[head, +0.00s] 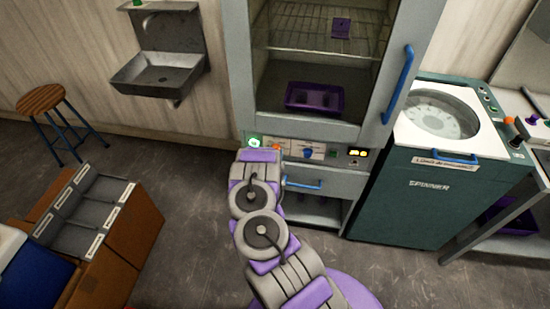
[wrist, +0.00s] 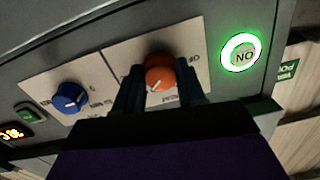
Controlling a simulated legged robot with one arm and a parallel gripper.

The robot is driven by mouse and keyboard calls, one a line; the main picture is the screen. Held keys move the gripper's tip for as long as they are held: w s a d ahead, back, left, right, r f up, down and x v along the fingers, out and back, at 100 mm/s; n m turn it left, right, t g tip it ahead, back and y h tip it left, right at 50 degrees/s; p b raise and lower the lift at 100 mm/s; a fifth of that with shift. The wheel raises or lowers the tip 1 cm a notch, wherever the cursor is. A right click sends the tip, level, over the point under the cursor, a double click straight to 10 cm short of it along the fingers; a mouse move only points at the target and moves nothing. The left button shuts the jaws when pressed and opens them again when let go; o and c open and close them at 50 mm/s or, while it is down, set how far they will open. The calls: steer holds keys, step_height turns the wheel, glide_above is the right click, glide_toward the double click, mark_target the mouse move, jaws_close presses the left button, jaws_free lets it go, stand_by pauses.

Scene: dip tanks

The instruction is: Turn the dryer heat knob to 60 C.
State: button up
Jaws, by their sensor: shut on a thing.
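The dryer (head: 237,70) is a grey cabinet with a glazed door, and its control panel runs below the door. In the wrist view, which is turned upside down, my gripper (wrist: 158,80) is shut on an orange knob (wrist: 160,74) with a white pointer mark. The scale marks around this knob are partly hidden by the fingers and too blurred to read. A blue knob (wrist: 69,97) sits beside it on its own light plate. In the head view, my arm hides the gripper, while the orange knob (head: 276,148) and blue knob (head: 307,153) show on the panel.
A green-lit ON button (wrist: 241,53) and an amber display (wrist: 13,133) flank the knobs. A blue door handle (head: 398,85) projects at right, and a blue drawer handle (head: 303,184) lies below the panel. The spinner (head: 430,195) stands to the right.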

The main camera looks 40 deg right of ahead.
steer(key=shift+w+a+m+b, duration=0.1)
steer(key=shift+m+b, duration=1.55)
steer(key=shift+m, duration=2.05)
steer(key=o, duration=1.1)
steer(key=shift+c, duration=0.2)
